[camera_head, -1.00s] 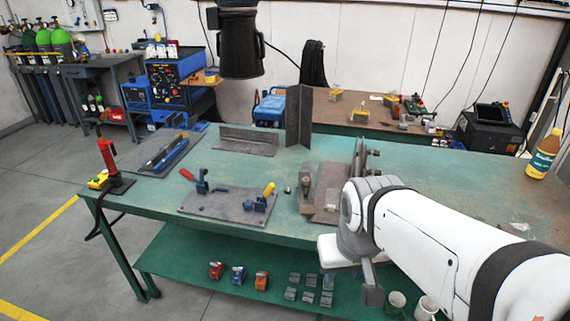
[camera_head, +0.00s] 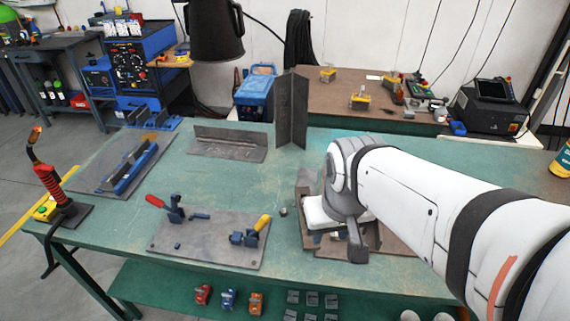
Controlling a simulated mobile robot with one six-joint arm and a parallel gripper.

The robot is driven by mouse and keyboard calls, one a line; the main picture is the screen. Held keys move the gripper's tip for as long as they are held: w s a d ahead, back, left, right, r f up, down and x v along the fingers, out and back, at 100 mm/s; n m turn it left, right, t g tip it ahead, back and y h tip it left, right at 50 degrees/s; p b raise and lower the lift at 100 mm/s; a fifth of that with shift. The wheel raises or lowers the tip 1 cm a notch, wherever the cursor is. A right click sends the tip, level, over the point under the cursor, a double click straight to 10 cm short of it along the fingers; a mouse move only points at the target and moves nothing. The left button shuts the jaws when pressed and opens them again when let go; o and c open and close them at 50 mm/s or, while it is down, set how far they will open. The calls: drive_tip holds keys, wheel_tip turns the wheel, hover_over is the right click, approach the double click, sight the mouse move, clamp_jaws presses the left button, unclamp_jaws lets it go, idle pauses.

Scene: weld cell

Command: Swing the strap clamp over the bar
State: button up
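My gripper (camera_head: 356,245) hangs at the end of my white arm, over a rust-brown steel fixture (camera_head: 390,240) on the green bench. One dark finger points down; the view does not show whether the gripper is open. My arm hides most of the fixture, so I cannot make out a strap clamp or bar there, or whether I touch it. To the left, a steel plate (camera_head: 205,250) carries a red-handled clamp (camera_head: 172,209) and a yellow-handled clamp (camera_head: 252,236). My gripper is apart from both.
The green bench (camera_head: 470,170) has free room at right. Angle steel (camera_head: 291,110) stands upright at the back edge. A red-handled torch (camera_head: 50,185) stands at the left corner. A dark hood (camera_head: 215,35) hangs above. Small coloured blocks (camera_head: 229,298) lie on the lower shelf.

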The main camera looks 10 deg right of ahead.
sight(311, 238)
drive_tip(key=shift+o, duration=1.4)
drive_tip(key=shift+w+f, duration=0.2)
drive_tip(key=shift+w, duration=0.1)
drive_tip(key=o, duration=0.3)
drive_tip(key=w+f+g+b, duration=0.1)
drive_tip(key=w+f, duration=0.2)
drive_tip(key=w, duration=0.1)
drive_tip(key=w+f+b, duration=0.2)
drive_tip(key=w+f, duration=0.2)
drive_tip(key=w+f+m+g+b, duration=0.1)
drive_tip(key=w+f, duration=0.2)
drive_tip(key=w, duration=0.1)
drive_tip(key=shift+w+d+f+g+b, duration=0.15)
drive_tip(key=shift+d+f+g+b, duration=0.1)
drive_tip(key=shift+d+g+b, duration=0.1)
wheel_tip(311, 238, down, 8)
drive_tip(key=shift+r+b, duration=0.15)
drive_tip(key=shift+b, duration=0.25)
drive_tip(key=shift+w+a, duration=0.1)
drive_tip(key=c, duration=1.4)
